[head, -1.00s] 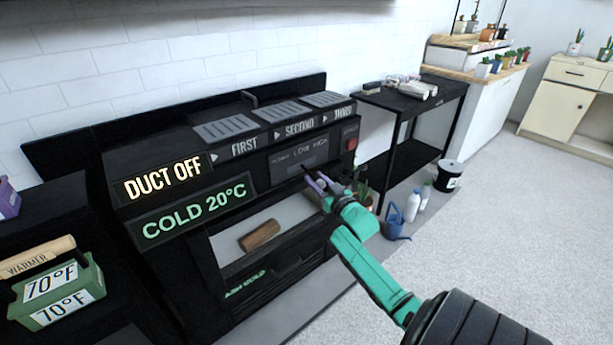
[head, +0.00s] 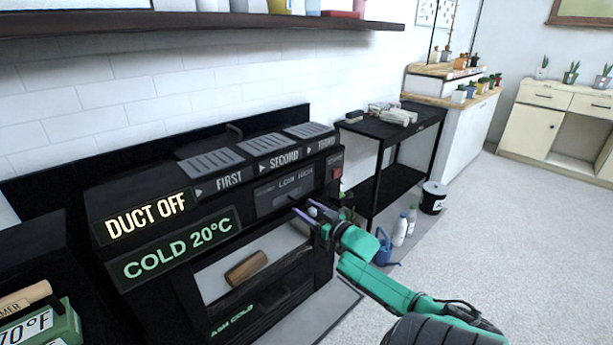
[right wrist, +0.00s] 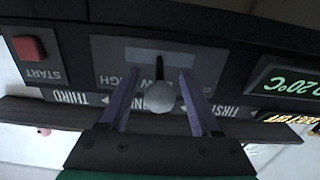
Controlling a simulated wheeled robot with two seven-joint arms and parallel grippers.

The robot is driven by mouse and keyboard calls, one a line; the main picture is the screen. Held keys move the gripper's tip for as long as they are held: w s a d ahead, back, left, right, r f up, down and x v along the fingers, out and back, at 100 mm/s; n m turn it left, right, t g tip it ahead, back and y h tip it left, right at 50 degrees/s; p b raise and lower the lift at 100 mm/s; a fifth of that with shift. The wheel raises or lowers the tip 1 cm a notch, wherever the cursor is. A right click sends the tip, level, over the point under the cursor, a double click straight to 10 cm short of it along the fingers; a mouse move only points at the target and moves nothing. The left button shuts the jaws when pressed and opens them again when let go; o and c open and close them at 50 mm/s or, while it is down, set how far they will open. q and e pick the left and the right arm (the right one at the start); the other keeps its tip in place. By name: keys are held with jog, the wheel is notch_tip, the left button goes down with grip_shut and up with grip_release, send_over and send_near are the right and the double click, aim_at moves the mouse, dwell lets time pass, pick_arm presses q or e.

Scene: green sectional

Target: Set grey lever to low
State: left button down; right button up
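The grey lever (right wrist: 160,97) shows in the right wrist view as a round grey knob on a short stem. It stands out from a dark control panel (head: 284,195) on the front of the black machine. In the upside-down wrist view the stem meets the middle of a pale slot (right wrist: 172,57), near the LOW label; its exact setting is hard to tell. My right gripper (right wrist: 158,80) is open, with one purple finger on each side of the knob and a gap on both sides. The right gripper also shows in the head view (head: 311,212). My left gripper is not in view.
A red START button (head: 336,173) sits right of the panel. Readouts say DUCT OFF (head: 146,216) and COLD 20°C (head: 178,249). A brown block (head: 246,267) shows in the machine's opening below. A black side table (head: 392,123) stands to the right.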

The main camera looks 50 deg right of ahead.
jog(key=shift+s, duration=0.15)
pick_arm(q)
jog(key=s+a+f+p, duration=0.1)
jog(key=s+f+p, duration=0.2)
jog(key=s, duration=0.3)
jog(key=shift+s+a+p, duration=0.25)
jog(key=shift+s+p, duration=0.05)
pick_arm(e)
jog(key=s+a, duration=0.2)
jog(key=s, duration=1.2)
